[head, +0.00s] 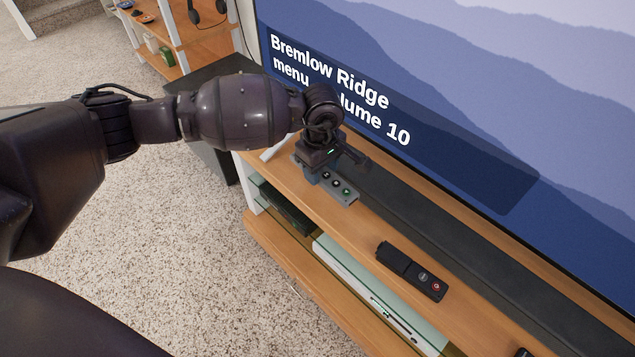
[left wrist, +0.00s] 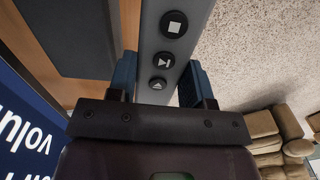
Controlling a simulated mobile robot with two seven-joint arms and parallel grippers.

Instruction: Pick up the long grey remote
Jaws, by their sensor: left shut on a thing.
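The long grey remote (head: 341,188) has round black buttons and shows at the left part of the TV stand's top, below the screen. My left gripper (head: 318,172) is shut on it, and its far end sticks out past the fingers. In the left wrist view the grey remote (left wrist: 175,45) runs up between the blue pads of my left gripper (left wrist: 158,85), with stop, skip and eject buttons showing. Part of the remote is hidden under the gripper in the head view. I cannot tell whether it touches the wood. My right gripper is not in view.
A black remote (head: 412,270) with a red button lies on the wooden stand (head: 310,212) to the right. A dark soundbar (head: 420,220) runs along the TV (head: 450,110). Devices sit on the shelf below. A shelf unit (head: 165,45) stands behind; carpet is open at left.

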